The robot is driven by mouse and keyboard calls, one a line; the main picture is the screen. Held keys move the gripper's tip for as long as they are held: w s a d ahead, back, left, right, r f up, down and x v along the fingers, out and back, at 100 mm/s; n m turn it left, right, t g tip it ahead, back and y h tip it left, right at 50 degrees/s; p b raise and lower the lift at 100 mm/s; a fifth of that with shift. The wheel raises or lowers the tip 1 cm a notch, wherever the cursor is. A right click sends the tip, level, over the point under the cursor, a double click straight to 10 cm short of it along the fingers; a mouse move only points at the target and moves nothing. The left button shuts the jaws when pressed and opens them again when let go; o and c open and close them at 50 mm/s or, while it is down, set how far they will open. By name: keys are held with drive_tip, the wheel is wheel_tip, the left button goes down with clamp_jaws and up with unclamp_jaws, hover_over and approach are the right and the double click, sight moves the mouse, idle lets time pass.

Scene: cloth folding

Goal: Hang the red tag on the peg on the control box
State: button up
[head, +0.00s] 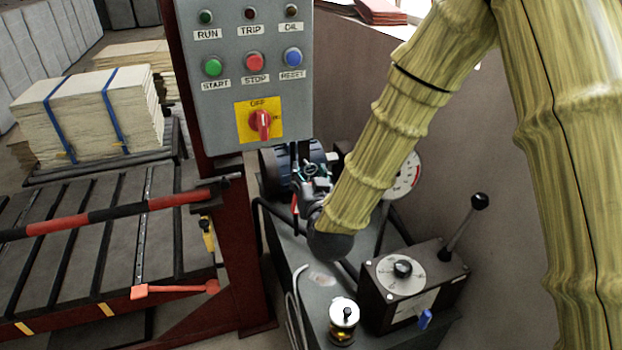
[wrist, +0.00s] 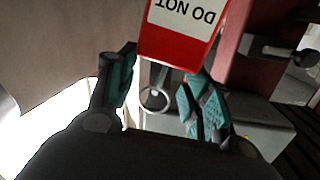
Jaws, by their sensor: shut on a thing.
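The red tag (wrist: 205,48) has a white panel reading "DO NOT", upside down in the wrist view. It stands between the fingers of my gripper (wrist: 162,68), which is shut on it. A metal ring (wrist: 155,99) shows just below the tag, between the fingers. In the head view my gripper (head: 314,178) is below and right of the control box (head: 222,112), partly hidden by my arm. A thin red sliver beside it may be the tag's edge. I cannot pick out the peg on the box with certainty.
A grey rod (wrist: 284,53) sticks out from a red post in the wrist view. Below the gripper in the head view are a lever box (head: 415,285) and a small glass-sided cap (head: 343,318). A red-and-black bar (head: 120,212) crosses the lift table at left.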

drive_tip(key=shift+w+a+f+b, duration=0.1)
drive_tip(key=shift+w+a+f, duration=0.05)
drive_tip(key=shift+w, duration=0.35)
drive_tip(key=shift+w+a+f+b, duration=0.1)
drive_tip(key=shift+w+a+f, duration=0.1)
drive_tip(key=shift+w, duration=0.35)
drive_tip(key=shift+w+a+f+b, duration=0.1)
drive_tip(key=shift+w+a+f, duration=0.05)
drive_tip(key=shift+w, duration=0.35)
drive_tip(key=o, duration=1.3)
